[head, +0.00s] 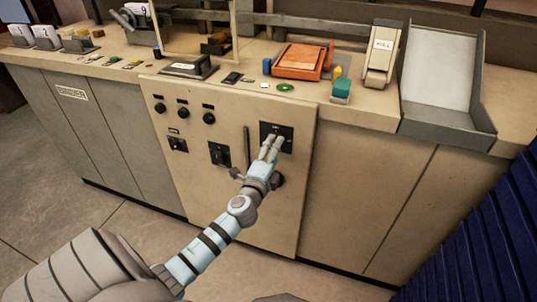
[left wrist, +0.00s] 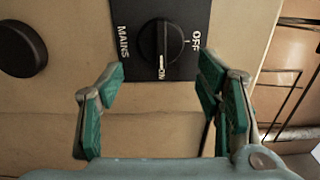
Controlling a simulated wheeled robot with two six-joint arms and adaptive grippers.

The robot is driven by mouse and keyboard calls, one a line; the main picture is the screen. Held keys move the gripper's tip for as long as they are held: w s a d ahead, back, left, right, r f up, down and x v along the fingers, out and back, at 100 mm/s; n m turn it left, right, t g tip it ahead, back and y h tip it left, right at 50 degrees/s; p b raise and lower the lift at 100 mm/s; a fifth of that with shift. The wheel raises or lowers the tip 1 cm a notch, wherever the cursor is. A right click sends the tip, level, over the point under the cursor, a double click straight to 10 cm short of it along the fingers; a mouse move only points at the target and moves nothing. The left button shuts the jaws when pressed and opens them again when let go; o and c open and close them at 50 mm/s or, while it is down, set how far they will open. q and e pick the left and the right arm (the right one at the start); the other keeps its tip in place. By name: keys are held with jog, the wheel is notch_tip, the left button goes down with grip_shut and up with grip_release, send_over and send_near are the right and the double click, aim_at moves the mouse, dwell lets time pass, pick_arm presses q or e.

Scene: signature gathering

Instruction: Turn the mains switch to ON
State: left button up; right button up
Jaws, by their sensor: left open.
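The mains switch (left wrist: 160,42) is a round black knob on a black plate (head: 285,130) in the cream cabinet front. In the left wrist view the plate reads MAINS at the left and OFF at the right. The white pointer line on the knob points down in that view, at the ON mark. My left gripper (head: 271,146) reaches up to the plate in the head view and hides part of it. In the left wrist view its green-padded fingers (left wrist: 163,80) are open, one on each side below the knob, with nothing between them. Contact with the knob is not visible.
The cabinet front also holds a vertical handle (head: 246,147), a lower switch plate (head: 219,154) and several round knobs. The counter above carries an orange device (head: 300,61), a HOLD stand (head: 381,55) and a grey tray (head: 437,68). The floor in front is clear at the left.

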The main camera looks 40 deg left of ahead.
pick_arm(q)
jog(key=v, duration=0.9)
jog(key=shift+s, duration=0.1)
jog(key=s+f+n+g+h+p, duration=0.1)
jog(key=s+f+n+g, duration=0.25)
jog(key=f, duration=0.95)
jog(key=s+f+n+g+h+p, duration=0.1)
jog(key=s+f+n+g, duration=0.3)
jog(key=f, duration=0.9)
jog(key=s+d+f+n+g+h+p, duration=0.1)
jog(key=s+f+n+g, duration=0.1)
jog(key=s+f, duration=0.5)
jog(key=s+d+f+n+g+h+p, duration=0.1)
jog(key=s+f+n+g, duration=0.2)
jog(key=s, duration=0.6)
jog(key=s+d+f+g, duration=0.1)
jog(key=s+d, duration=0.1)
jog(key=s, duration=0.3)
jog(key=s+d+f+n+g+p, duration=0.1)
jog(key=s+d+f, duration=0.1)
jog(key=s, duration=0.3)
jog(key=s+d+f+g+h+p, duration=0.1)
jog(key=s+d, duration=0.3)
jog(key=s, duration=0.1)
jog(key=shift+s+f+n, duration=0.25)
jog(key=shift+f+n, duration=0.1)
